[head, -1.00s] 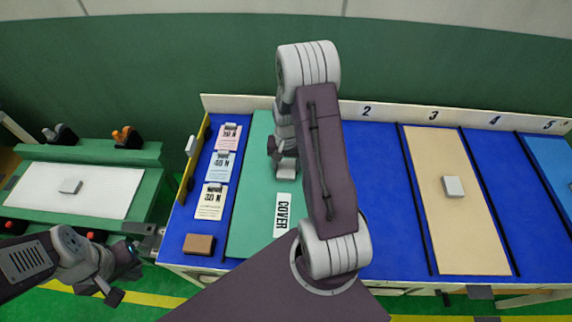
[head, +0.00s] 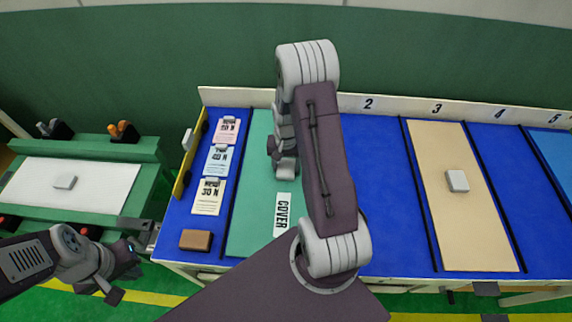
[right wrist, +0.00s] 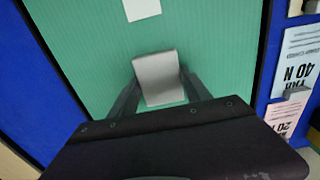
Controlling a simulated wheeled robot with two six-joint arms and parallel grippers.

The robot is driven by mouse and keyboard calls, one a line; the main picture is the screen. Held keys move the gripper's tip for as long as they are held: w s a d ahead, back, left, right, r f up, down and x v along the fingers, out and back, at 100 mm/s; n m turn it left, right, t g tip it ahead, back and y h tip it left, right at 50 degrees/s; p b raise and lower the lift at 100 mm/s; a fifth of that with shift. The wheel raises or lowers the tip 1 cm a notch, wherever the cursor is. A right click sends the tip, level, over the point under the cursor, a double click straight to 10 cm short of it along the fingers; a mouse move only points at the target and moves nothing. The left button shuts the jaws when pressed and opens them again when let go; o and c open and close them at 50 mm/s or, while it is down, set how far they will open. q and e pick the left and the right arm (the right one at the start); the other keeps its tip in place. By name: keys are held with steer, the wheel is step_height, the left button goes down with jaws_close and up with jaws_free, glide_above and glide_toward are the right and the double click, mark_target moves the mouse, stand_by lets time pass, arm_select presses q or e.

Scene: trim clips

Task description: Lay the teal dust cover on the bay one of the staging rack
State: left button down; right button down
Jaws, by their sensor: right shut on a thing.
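The teal dust cover (head: 255,190) is a flat panel with a white COVER label. It lies over the staging rack's (head: 385,230) strip left of bay two, where bay one is; my right arm hides its right part and the bay number. It also fills most of the right wrist view (right wrist: 90,50). My right gripper (head: 285,160) is shut on the cover's grey block handle (right wrist: 158,75). Whether the cover rests fully on the rack or hovers slightly, I cannot tell. My left gripper (head: 122,278) is away at lower left, holding nothing visible; its jaw opening is unclear.
Bay three holds a beige cover (head: 450,220) with a grey handle. A blue cover (head: 555,150) is at far right. Tags (head: 217,162) and a brown block (head: 196,240) lie left of the teal cover. A green bench (head: 145,175) with a white panel stands left. Bays two and four are bare.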

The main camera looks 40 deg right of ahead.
mark_target(286, 168)
steer(key=shift+f, duration=0.3)
steer(key=shift+c, duration=2.1)
jaws_free()
steer(key=shift+r, duration=0.1)
step_height(286, 168, up, 9)
